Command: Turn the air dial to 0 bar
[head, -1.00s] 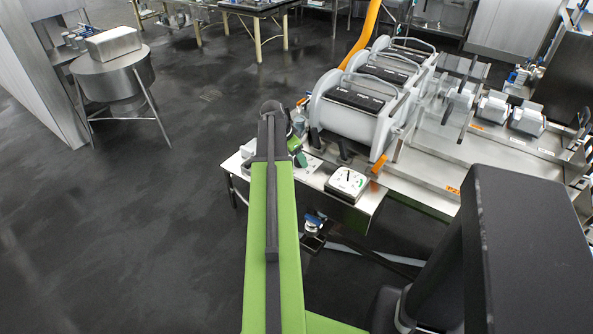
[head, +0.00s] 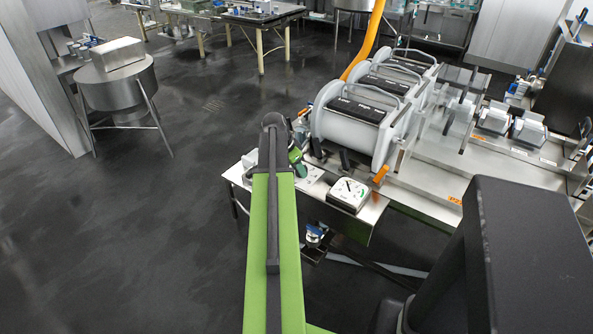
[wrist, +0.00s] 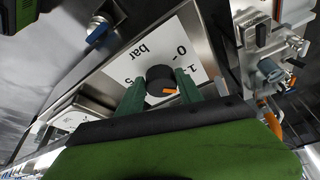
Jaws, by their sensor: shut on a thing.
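The air dial is a black knob (wrist: 159,80) with an orange pointer mark, on a white plate (wrist: 165,45) lettered "bar" with numbers around it. In the wrist view the orange mark points right and slightly down, away from the 0, which lies up and right of the knob; the 1 sits between them. The exact number it points at is partly hidden. My gripper (wrist: 160,88) has its two green fingers on either side of the knob, shut on it. In the head view my arm hides the gripper and the knob; part of the white plate (head: 311,175) shows.
A white gauge box (head: 348,194) with a needle and a green mark stands on the steel bench (head: 362,222), right of the dial. White drums (head: 345,128) with orange-tipped levers stand behind. A blue-handled valve (head: 314,234) sits below the bench edge.

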